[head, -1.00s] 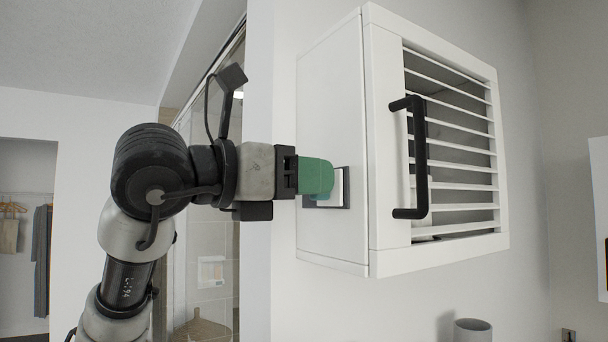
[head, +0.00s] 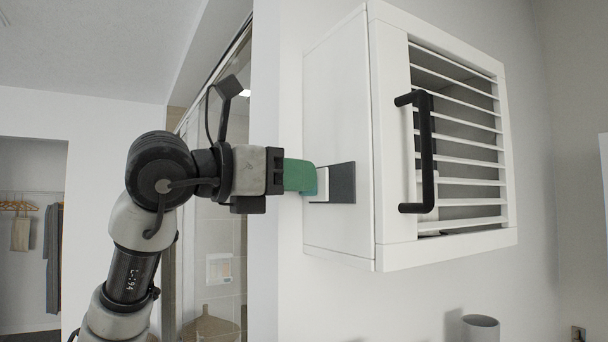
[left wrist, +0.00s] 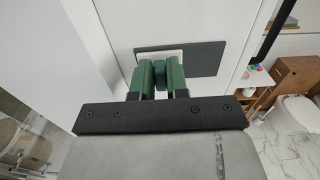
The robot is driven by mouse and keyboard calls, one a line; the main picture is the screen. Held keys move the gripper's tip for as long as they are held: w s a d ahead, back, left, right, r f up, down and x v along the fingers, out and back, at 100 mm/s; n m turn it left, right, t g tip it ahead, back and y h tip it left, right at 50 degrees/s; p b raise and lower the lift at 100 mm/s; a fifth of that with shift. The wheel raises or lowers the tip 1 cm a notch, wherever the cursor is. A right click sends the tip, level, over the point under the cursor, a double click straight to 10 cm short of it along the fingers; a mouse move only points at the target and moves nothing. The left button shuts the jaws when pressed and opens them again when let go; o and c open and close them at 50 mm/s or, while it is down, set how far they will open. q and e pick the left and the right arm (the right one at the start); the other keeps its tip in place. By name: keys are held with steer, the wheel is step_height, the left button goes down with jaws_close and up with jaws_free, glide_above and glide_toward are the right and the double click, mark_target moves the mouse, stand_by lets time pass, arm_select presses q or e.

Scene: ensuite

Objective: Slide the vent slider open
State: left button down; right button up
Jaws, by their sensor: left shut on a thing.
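The vent slider (head: 322,185) is a small white tab on the left side face of a white louvred wall cabinet (head: 337,110). It sits at the left part of a dark slot plate (head: 343,183), whose right part lies bare. My left gripper (head: 311,179) has green fingers and reaches in from the left, shut on the slider's grip. In the left wrist view the green fingers (left wrist: 160,78) close around a teal-green piece in front of the white tab (left wrist: 178,52). Part of the tab is hidden behind the fingers. My right gripper is not in view.
A black handle (head: 424,150) stands out from the louvred front of the cabinet. A wall edge and glass shower panel are behind my left arm. A grey cup (head: 480,328) is below at the right. A wooden cabinet (left wrist: 293,82) and a toilet show in the left wrist view.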

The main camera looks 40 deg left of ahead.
arm_select(q)
steer(key=c, duration=1.3)
jaws_free()
steer(key=shift+a+r, duration=0.1)
steer(key=shift+a, duration=0.05)
steer(key=shift+o, duration=0.9)
steer(key=shift+a, duration=0.2)
steer(key=shift+d, duration=0.1)
steer(key=b+v, duration=0.3)
steer(key=v, duration=0.8)
steer(key=shift+w, duration=0.15)
